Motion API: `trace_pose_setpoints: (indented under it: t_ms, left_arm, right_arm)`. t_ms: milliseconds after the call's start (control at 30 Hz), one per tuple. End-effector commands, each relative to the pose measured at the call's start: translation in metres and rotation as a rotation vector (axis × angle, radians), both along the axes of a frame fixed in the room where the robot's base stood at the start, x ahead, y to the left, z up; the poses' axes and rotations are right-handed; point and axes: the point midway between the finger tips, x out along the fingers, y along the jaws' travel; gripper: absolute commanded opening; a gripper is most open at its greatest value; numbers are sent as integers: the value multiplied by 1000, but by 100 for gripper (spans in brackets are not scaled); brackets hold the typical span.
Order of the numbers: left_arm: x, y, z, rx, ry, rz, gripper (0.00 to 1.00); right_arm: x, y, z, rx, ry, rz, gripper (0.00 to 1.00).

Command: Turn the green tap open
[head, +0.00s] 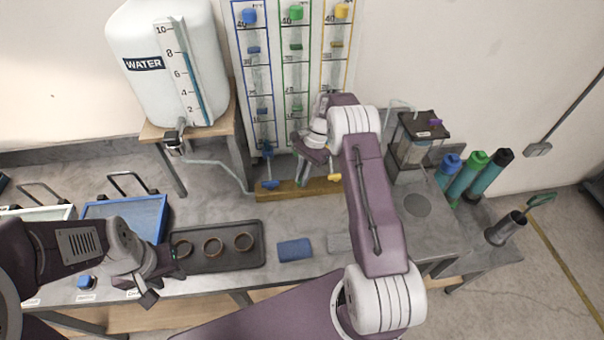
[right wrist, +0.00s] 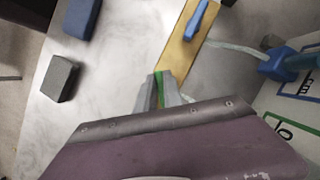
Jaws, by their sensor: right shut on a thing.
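The green tap stands below the green-framed tube (head: 296,75) in the middle of the wall panel. In the head view my right gripper (head: 304,178) hides most of it. In the right wrist view my right gripper (right wrist: 163,90) is shut on the green tap's handle (right wrist: 160,88), and a green strip shows between the fingers. The blue tap's handle (head: 270,184) is to the left and the yellow tap's handle (head: 334,177) to the right. My left gripper (head: 160,286) is empty, its fingers apart, over the bench's front left.
A wooden strip (head: 272,194) lies below the taps. A water tank (head: 165,60) stands on a wooden stand at left. A dark tray (head: 220,261) with rings, a blue sponge (head: 295,249) and a blue tray (head: 140,205) lie on the bench. Bottles (head: 465,176) stand at right.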

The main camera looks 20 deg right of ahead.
Motion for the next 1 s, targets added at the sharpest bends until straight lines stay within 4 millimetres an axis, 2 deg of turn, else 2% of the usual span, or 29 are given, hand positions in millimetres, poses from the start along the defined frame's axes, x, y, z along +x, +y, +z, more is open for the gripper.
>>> trace_pose_setpoints:
  t_ms: [600,1000]
  left_arm:
    - [0,0,1,0,0,0,36]
    - [0,0,-2,0,0,0,36]
  right_arm:
    - [0,-3,0,-5,-5,573,0]
    - [-1,-4,1,-6,-5,833,0]
